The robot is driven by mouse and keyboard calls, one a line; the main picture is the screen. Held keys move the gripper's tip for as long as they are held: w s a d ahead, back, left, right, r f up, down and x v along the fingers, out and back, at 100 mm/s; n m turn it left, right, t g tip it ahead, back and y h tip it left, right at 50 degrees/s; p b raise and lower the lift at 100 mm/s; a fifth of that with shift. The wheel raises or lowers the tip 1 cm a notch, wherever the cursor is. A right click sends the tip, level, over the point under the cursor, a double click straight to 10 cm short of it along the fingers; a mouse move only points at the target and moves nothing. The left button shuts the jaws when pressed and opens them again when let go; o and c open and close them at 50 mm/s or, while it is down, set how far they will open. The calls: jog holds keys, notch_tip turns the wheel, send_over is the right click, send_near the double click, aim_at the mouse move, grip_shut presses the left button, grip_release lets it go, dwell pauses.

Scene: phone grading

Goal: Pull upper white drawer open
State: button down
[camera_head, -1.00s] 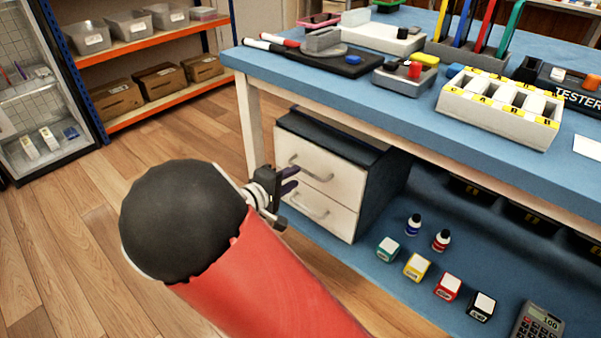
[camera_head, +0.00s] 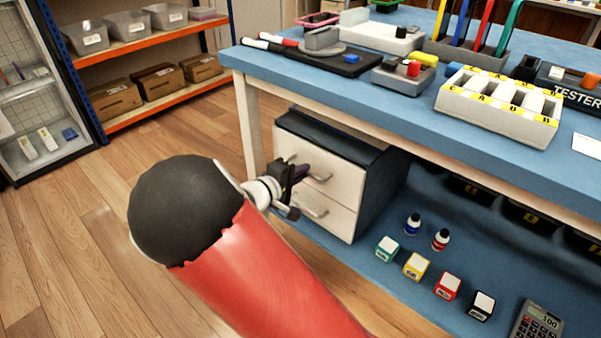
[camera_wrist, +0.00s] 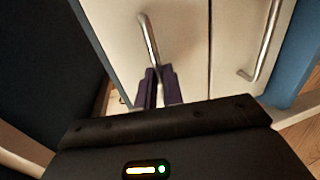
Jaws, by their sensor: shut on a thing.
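The upper white drawer (camera_head: 340,174) is the top front of a dark cabinet (camera_head: 385,180) under the blue table. Its front looks flush with the cabinet. Its grey bar handle (camera_head: 320,178) also shows in the wrist view (camera_wrist: 149,35). My gripper (camera_head: 300,172) is at the left part of this handle. In the wrist view my gripper's purple fingers (camera_wrist: 158,88) are shut on the handle near its lower end. The lower white drawer (camera_head: 338,217) sits below and looks shut, with its handle (camera_wrist: 262,45) free.
The blue table (camera_head: 300,80) overhangs the cabinet, and its white leg (camera_head: 250,125) stands just left of it. Small coloured boxes (camera_head: 416,266) and two bottles (camera_head: 441,240) stand on the lower shelf, right of the cabinet. The wooden floor in front is clear.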

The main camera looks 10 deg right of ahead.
jog(key=shift+s+a, duration=0.1)
jog(key=f+v, duration=0.2)
jog(key=v, duration=0.9)
jog(key=f+p+v, duration=0.1)
jog(key=f+v, duration=0.1)
jog(key=v, duration=0.9)
jog(key=shift+s+a+f, duration=0.3)
jog(key=shift+s+a, duration=0.1)
jog(key=shift+a, duration=0.15)
jog(key=c, duration=1.5)
grip_release()
jog(key=shift+c, duration=0.2)
jog(key=v, duration=0.7)
jog(key=shift+s+a, duration=0.2)
jog(key=shift+a, duration=0.15)
jog(key=shift+r, duration=0.1)
